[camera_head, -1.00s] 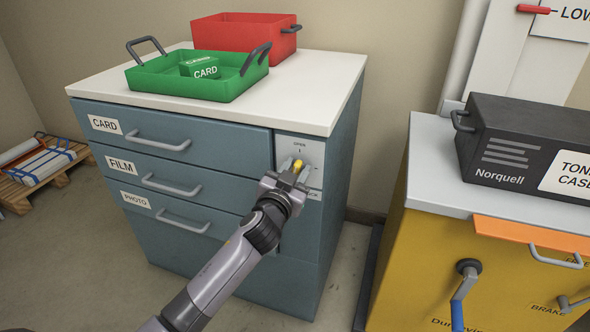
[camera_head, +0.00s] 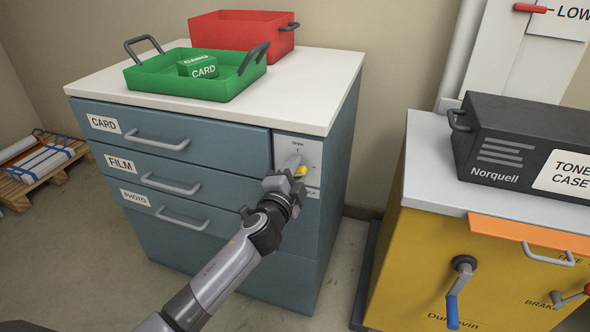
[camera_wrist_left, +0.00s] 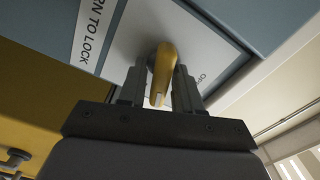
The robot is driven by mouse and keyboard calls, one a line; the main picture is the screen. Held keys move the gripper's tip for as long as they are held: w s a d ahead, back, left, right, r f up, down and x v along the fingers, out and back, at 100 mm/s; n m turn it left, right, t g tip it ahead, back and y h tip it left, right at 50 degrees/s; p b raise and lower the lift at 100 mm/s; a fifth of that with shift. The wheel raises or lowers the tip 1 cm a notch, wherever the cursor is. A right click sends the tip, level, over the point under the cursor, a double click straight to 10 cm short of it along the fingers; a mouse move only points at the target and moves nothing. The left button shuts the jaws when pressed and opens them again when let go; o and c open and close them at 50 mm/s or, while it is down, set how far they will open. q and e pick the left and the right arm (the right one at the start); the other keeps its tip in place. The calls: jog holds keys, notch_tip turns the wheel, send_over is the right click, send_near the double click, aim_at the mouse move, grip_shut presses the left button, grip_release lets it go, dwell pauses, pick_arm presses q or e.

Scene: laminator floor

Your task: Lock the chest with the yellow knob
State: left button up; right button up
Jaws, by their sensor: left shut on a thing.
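The blue-grey chest (camera_head: 220,248) has three drawers labelled CARD, FILM and PHOTO, all closed. A pale lock plate (camera_head: 308,150) is at the top right of its front. The yellow knob (camera_head: 301,171) sits on that plate, partly covered by my left gripper (camera_head: 294,173). In the left wrist view the yellow knob (camera_wrist_left: 163,72) stands between the two fingers of my left gripper (camera_wrist_left: 160,90), which is shut on it. My right gripper is not in view.
A green tray (camera_head: 147,79) with card packs and a red bin (camera_head: 232,38) stand on the chest top. A yellow cabinet (camera_head: 420,240) with a black case (camera_head: 520,135) is at right, beyond a narrow floor gap. A pallet with rolls (camera_head: 45,165) lies at far left.

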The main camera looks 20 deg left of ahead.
pick_arm(q)
jog(key=shift+m, duration=0.8)
jog(key=shift+f+m, duration=0.15)
jog(key=shift+m, duration=0.95)
jog(key=o, duration=0.7)
jog(key=shift+o, duration=0.2)
jog(key=shift+p, duration=0.3)
